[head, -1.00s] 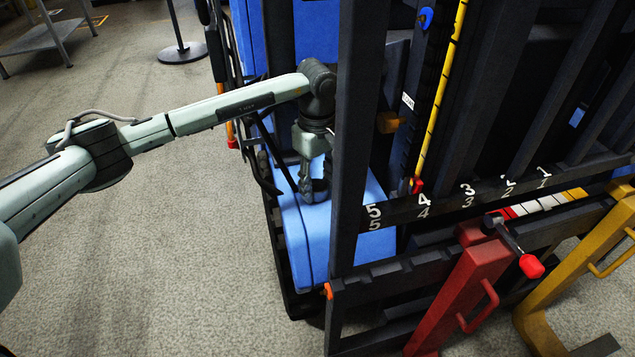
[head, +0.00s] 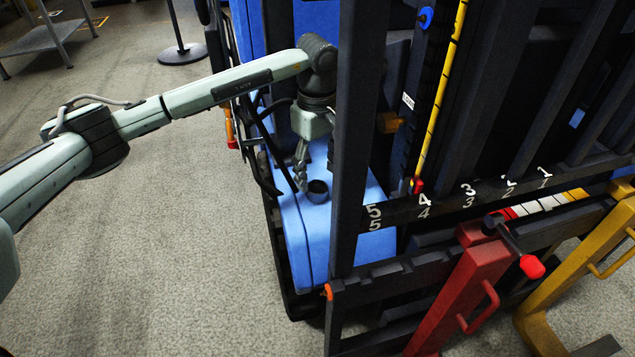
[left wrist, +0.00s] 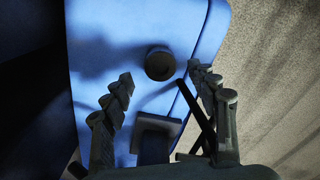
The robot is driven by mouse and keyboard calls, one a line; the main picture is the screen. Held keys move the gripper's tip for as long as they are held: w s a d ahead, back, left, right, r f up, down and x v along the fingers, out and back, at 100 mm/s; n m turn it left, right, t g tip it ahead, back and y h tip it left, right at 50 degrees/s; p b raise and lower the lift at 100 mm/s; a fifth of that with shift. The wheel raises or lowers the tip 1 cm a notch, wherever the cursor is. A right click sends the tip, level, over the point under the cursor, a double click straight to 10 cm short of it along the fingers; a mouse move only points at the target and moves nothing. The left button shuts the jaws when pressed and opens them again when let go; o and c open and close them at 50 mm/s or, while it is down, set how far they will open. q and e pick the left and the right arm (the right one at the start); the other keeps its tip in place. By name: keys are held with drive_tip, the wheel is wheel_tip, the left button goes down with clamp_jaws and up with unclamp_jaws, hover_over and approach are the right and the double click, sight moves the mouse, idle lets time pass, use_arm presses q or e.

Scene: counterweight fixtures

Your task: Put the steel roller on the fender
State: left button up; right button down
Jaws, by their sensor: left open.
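The steel roller (head: 317,191) is a short dark cylinder. It rests upright on the top of the blue fender (head: 312,250). In the left wrist view the roller (left wrist: 160,62) stands on the blue surface (left wrist: 105,35), just beyond the fingertips. My left gripper (head: 303,172) is open and empty, pointing down just above and beside the roller, apart from it. Its two spread fingers (left wrist: 160,76) show in the left wrist view with nothing between them. My right gripper is in neither view.
A dark upright post (head: 352,150) of the rack stands close to the right of my gripper. A numbered rail (head: 450,198), a red lever stand (head: 470,290) and a yellow stand (head: 580,265) are at right.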

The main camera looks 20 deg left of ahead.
sight(317, 187)
use_arm(q)
wheel_tip(317, 187, up, 8)
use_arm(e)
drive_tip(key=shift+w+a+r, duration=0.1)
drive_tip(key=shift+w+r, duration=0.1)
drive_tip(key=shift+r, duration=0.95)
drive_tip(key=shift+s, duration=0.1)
